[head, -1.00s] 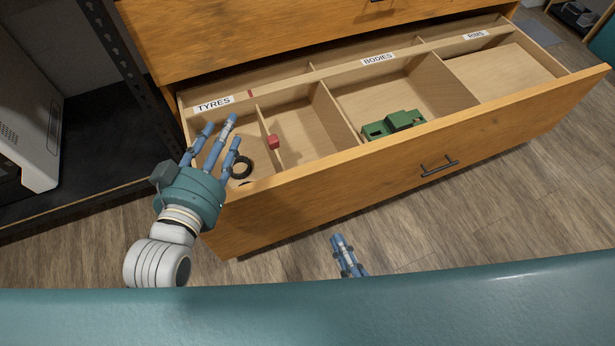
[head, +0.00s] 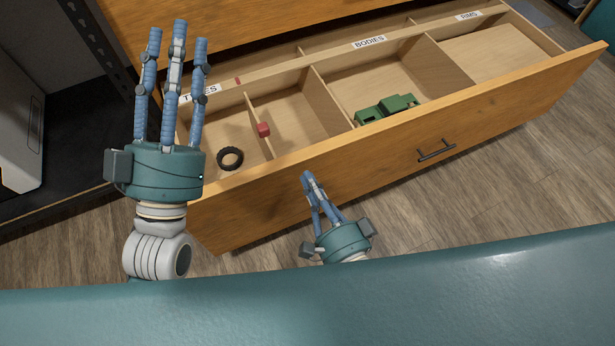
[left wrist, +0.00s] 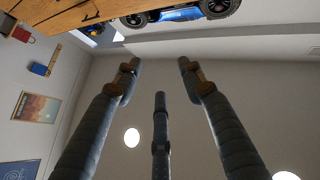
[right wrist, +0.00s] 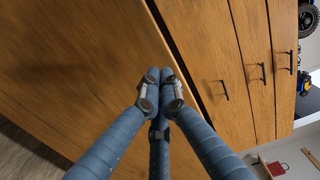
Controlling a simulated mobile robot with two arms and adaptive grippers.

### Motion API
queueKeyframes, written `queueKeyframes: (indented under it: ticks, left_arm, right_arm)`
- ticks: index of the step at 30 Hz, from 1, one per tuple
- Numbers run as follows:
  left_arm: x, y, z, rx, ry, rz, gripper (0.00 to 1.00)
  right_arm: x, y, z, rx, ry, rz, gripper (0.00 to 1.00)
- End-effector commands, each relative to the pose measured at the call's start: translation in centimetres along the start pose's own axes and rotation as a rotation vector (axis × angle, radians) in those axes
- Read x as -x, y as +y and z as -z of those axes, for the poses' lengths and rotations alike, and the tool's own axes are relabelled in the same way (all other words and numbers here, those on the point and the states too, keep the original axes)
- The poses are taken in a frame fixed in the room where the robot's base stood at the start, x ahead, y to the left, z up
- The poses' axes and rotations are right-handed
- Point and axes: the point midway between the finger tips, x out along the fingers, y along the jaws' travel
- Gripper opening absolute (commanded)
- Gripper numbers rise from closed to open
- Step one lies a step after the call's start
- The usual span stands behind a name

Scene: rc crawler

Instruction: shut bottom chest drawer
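The bottom chest drawer (head: 400,160) is pulled far out, its labelled compartments showing, with a dark handle (head: 436,150) on its front. My left gripper (head: 177,38) is open and empty, fingers pointing up, in front of the drawer's left end and hiding part of the TYRES label. Its spread fingers also show in the left wrist view (left wrist: 160,70). My right gripper (head: 309,177) is shut with nothing visible in it, at the drawer front left of the handle. In the right wrist view its tips (right wrist: 160,78) meet close to the wooden front (right wrist: 70,60); contact cannot be told.
Inside the drawer are a black tyre (head: 230,158), a small red block (head: 263,129) and a green body (head: 388,108). The drawer above (head: 240,35) is shut. A dark metal rack (head: 105,50) stands at left. Wooden floor (head: 520,160) is clear at right.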

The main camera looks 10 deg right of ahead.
Motion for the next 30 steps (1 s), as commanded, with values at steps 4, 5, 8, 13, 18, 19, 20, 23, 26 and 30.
queueKeyframes:
  ticks: [4,5,8,13,18,19,20,23,26,30]
  left_arm:
    - [0.2,0.2,1.9,0.004,0.089,-0.004,0.40]
    - [0.2,0.2,2.2,0.005,0.102,-0.004,0.40]
    - [0.3,0.3,2.9,0.006,0.130,-0.005,0.40]
    - [0.3,0.3,3.2,0.007,0.143,-0.006,0.40]
    - [0.3,0.3,3.2,0.006,0.142,-0.006,0.40]
    - [0.3,0.3,3.2,0.006,0.142,-0.006,0.40]
    - [0.3,0.3,3.2,0.006,0.142,-0.006,0.40]
    - [0.2,0.3,3.1,0.006,0.137,-0.006,0.40]
    - [0.1,0.3,2.9,0.005,0.124,-0.005,0.40]
    - [0.0,0.1,1.1,0.002,0.042,-0.001,0.40]
  right_arm:
    - [-1.1,0.0,0.0,0.000,0.000,0.002,0.00]
    - [-1.3,0.0,0.0,-0.001,0.000,0.002,0.00]
    - [-1.6,0.0,0.0,-0.001,0.000,0.001,0.00]
    - [-1.8,0.0,0.0,-0.001,0.000,0.000,0.00]
    - [-1.7,0.0,0.0,0.000,0.000,0.000,0.00]
    - [-1.7,0.0,0.0,0.000,0.000,0.000,0.00]
    - [-1.7,0.0,0.0,0.000,0.000,0.000,0.00]
    - [-2.0,-0.1,0.0,0.000,0.000,0.001,0.00]
    - [-2.7,-0.2,0.0,0.000,0.000,0.003,0.00]
    - [-4.6,-0.3,0.0,0.001,0.000,0.004,0.00]
